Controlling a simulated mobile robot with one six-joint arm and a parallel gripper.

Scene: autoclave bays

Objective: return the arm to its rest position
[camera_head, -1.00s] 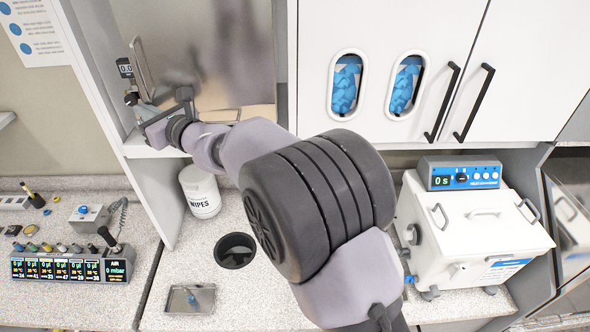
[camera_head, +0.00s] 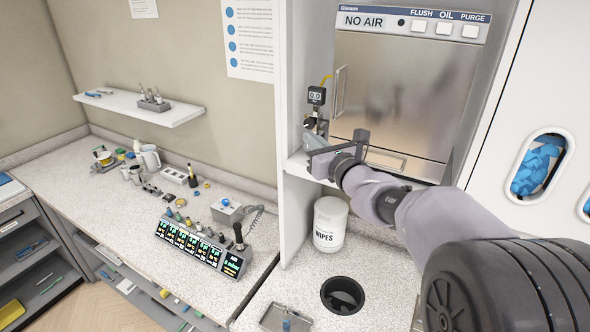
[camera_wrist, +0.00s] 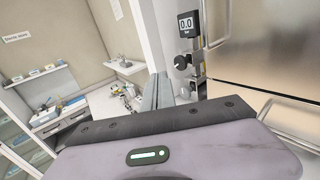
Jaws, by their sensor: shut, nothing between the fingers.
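My arm reaches from the lower right of the head view up to the shelf bay with the steel-doored machine (camera_head: 400,100) marked NO AIR. My gripper (camera_head: 310,135) is at the bay's left side, just below the small gauge (camera_head: 316,95) reading 0.0. It is shut and holds nothing. In the wrist view my gripper (camera_wrist: 158,82) shows as two grey fingers together, with the gauge (camera_wrist: 187,25) and its black knob just to their right. Whether the fingers touch the fittings under the gauge I cannot tell.
A wipes tub (camera_head: 330,224) stands under the bay, left of a black round bin opening (camera_head: 343,296). A display unit (camera_head: 205,247) and small tools lie on the left counter. A white shelf (camera_head: 140,108) is on the wall. A cabinet door (camera_head: 535,110) is at right.

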